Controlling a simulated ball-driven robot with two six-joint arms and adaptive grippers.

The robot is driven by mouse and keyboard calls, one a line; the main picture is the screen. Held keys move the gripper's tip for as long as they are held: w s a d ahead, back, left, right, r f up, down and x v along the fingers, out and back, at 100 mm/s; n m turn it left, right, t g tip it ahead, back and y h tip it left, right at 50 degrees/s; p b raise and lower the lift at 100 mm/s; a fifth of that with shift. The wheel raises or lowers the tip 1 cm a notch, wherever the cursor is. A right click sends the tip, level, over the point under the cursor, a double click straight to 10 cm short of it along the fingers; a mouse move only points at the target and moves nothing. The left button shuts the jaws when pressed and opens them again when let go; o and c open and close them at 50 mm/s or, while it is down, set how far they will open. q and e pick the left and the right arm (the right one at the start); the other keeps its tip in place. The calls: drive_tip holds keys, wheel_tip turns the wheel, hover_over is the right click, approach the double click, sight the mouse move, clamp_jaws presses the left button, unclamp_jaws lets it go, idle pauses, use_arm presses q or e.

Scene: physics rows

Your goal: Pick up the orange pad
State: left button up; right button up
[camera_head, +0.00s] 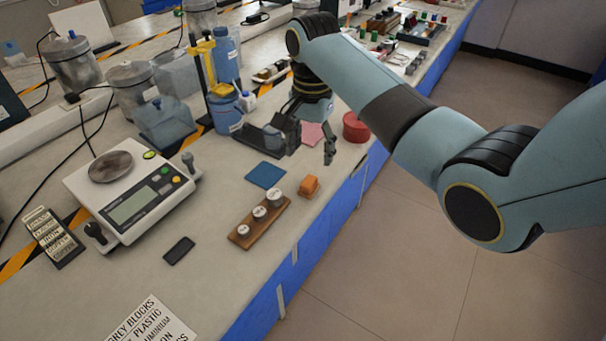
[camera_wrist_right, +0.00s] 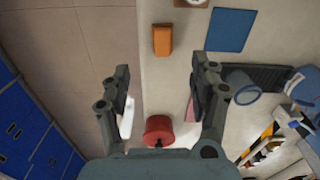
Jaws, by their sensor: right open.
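The orange pad (camera_head: 309,187) is a small, thick, block-like piece lying on the bench near its front edge. It also shows in the wrist view at the top (camera_wrist_right: 163,40), ahead of the fingertips and roughly between their lines. My right gripper (camera_head: 308,143) is open and empty above the bench, farther back along it than the orange pad and apart from it. In the wrist view its two fingers (camera_wrist_right: 160,72) are spread wide. My left gripper is not in view.
A blue pad (camera_head: 265,175) and a wooden block with white weights (camera_head: 259,222) lie near the orange pad. A pink pad (camera_head: 312,134) and a red round container (camera_head: 355,127) are by the right gripper. A scale (camera_head: 132,198) stands left.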

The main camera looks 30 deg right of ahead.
hover_over(309, 181)
wheel_tip(309, 181, down, 5)
drive_tip(key=shift+s+a+r+b, duration=0.1)
drive_tip(key=shift+r+b, duration=0.1)
drive_tip(key=shift+b, duration=0.1)
drive_tip(key=shift+f, duration=0.6)
drive_tip(key=f, duration=0.4)
drive_tip(key=shift+w+f+b, duration=0.2)
drive_tip(key=shift+f+b, duration=0.1)
drive_tip(key=shift+f, duration=0.05)
drive_tip(key=c, duration=1.1)
drive_tip(key=shift+r, duration=0.1)
